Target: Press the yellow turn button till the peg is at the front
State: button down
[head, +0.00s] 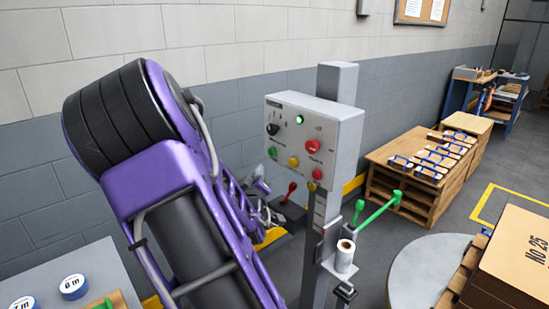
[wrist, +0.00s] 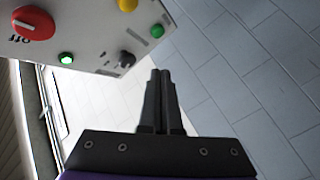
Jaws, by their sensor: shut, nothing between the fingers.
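The yellow button (head: 294,161) is on the front of a grey control box (head: 335,135), low and between a green button (head: 272,152) and a red button (head: 316,174). In the wrist view the box shows upside down at upper left, and the yellow button (wrist: 127,4) is cut by the top edge. My gripper (wrist: 160,72) is shut and empty, with its fingertips apart from the yellow button in the picture. In the head view my purple arm hides much of the area left of the box. I cannot identify the peg in either view.
A green handle (head: 380,213) sticks out right of the post. A round grey table (head: 415,262) and pallets stand right.

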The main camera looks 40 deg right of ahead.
aim_at(293, 163)
jog(key=shift+s+d+f+n, duration=0.1)
jog(key=shift+s+f+n, duration=0.1)
jog(key=shift+f, duration=0.45)
jog(key=shift+s+f+n, duration=0.15)
jog(key=shift+f+n, duration=0.05)
jog(key=shift+f, duration=0.4)
jog(key=shift+d, duration=0.1)
jog(key=d+b, duration=0.1)
jog(key=d, duration=0.7)
jog(key=shift+w+d, duration=0.3)
jog(key=shift+w, duration=0.1)
jog(key=shift+d+b, duration=0.1)
jog(key=shift+b, duration=0.25)
dwell(0.6)
jog(key=shift+d+r, duration=0.1)
jog(key=shift+d, duration=0.25)
